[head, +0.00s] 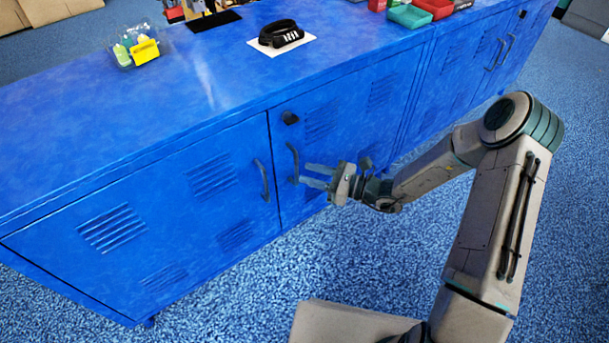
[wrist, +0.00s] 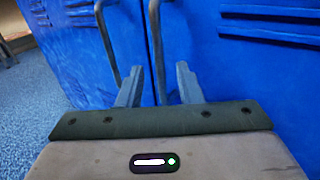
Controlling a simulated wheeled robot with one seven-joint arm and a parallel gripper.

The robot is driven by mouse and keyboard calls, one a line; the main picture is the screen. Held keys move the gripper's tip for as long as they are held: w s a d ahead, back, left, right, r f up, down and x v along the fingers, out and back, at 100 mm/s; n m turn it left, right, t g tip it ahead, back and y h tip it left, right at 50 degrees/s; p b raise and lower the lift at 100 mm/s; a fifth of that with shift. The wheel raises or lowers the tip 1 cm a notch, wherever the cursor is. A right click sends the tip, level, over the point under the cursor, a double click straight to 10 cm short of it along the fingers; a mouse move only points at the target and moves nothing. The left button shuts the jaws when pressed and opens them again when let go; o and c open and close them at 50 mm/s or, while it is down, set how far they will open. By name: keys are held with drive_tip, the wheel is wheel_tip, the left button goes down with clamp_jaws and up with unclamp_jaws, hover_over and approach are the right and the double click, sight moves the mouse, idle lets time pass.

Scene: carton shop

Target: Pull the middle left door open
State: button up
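The blue metal cabinet has a wide left door (head: 150,215) and, right of a seam, another door (head: 345,125) with a dark round lock. Each has a dark upright bar handle beside the seam: the left door's handle (head: 262,181) and the right-hand door's handle (head: 293,163). Both doors look shut. My gripper (head: 308,176) is at the lower part of the right-hand door's handle. In the wrist view, my open fingers (wrist: 159,84) have that handle (wrist: 155,45) between them, with gaps on both sides. The left door's handle (wrist: 108,45) is outside the left finger.
On the cabinet top are a clear bin of bottles (head: 137,47), a black strap-like item (head: 281,34) on a white sheet, and red and green trays (head: 411,15). More doors with handles (head: 508,50) continue right. The blue carpet (head: 240,290) in front is clear.

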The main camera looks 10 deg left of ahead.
drive_tip(key=shift+w+a, duration=0.15)
drive_tip(key=shift+a, duration=0.95)
clamp_jaws()
drive_tip(key=shift+d, duration=0.15)
